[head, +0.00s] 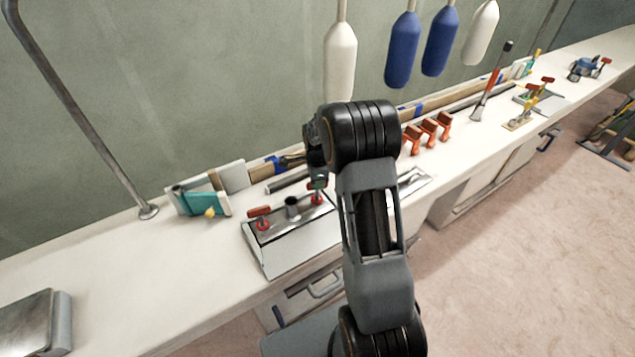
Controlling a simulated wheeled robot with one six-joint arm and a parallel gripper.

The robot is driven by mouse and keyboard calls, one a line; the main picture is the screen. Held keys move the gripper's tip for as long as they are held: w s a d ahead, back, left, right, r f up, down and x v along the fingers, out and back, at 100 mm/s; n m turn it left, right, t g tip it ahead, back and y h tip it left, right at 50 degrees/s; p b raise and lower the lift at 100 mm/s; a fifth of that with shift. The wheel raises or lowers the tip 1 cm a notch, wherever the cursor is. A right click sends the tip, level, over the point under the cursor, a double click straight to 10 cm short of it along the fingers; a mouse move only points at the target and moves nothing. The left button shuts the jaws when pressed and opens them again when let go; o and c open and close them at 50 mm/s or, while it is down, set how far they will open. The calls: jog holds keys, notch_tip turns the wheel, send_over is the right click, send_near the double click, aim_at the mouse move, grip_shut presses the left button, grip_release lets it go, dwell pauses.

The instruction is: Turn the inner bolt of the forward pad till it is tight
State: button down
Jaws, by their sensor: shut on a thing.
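A white block with a steel top plate (275,229) stands on the bench, left of my arm. It carries a left bolt with a red T-handle (260,212), a short grey tube (292,208) in the middle and a right red-handled bolt (317,198) beside my arm. My gripper (318,180) points down over the right bolt, mostly hidden behind my wrist. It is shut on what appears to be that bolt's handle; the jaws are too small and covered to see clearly. The bolt's seating cannot be seen.
Orange clamps (426,131) and a second red-handled fixture (537,99) stand further right. White and blue fenders (403,50) hang above.

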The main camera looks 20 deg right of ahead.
jog(key=m, duration=0.6)
jog(key=shift+w+r+b, duration=0.2)
jog(key=shift+r+b, duration=0.05)
jog(key=shift+b, duration=0.05)
jog(key=shift+m, duration=0.4)
jog(key=c, duration=1.2)
grip_release()
jog(key=shift+s+f, duration=0.15)
jog(key=shift+o, duration=0.2)
notch_tip(320, 180, up, 14)
jog(key=shift+f, duration=0.1)
